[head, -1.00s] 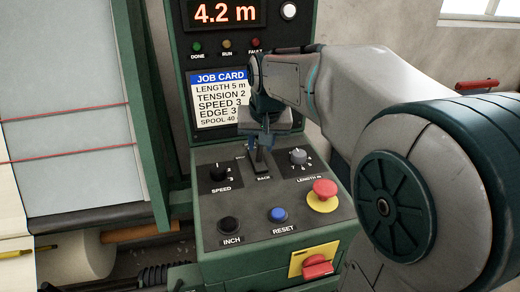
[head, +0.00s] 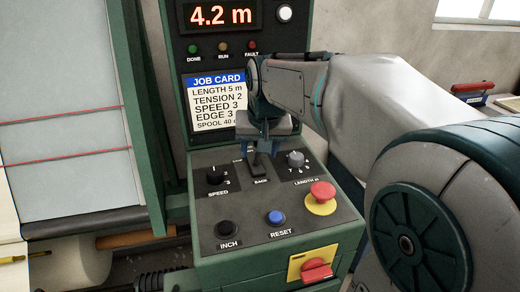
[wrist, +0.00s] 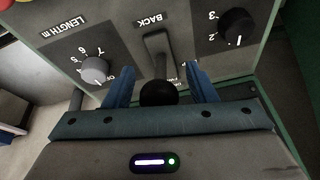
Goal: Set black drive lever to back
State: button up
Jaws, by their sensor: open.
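The black drive lever (head: 260,164) stands on the sloped panel between the speed knob and the length knob, with the BACK label at its near side. In the wrist view the lever's round black knob (wrist: 158,93) sits between the two blue fingers, with a gap on each side. The label on the lever's far side is mostly hidden by the gripper.
The speed knob (head: 215,175) and length knob (head: 295,159) flank the lever closely. Nearer on the panel are the red emergency button (head: 321,193), blue reset button (head: 275,217) and black inch button (head: 227,229). The job card (head: 216,100) is on the upright face behind.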

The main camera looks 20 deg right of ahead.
jog(key=p+v, duration=0.1)
jog(key=v, duration=1.2)
jog(key=s+f+p, duration=0.2)
jog(key=s+f, duration=0.2)
jog(key=f, duration=0.1)
jog(key=s+f+n+p, duration=0.1)
jog(key=s+f+p, duration=0.1)
jog(key=s+f, duration=0.2)
jog(key=s+f+n+g+p, duration=0.1)
jog(key=s+f, duration=0.4)
jog(key=f, duration=0.1)
jog(key=shift+s+f+p, duration=0.15)
jog(key=shift+f+p, duration=0.1)
jog(key=shift+p, duration=0.15)
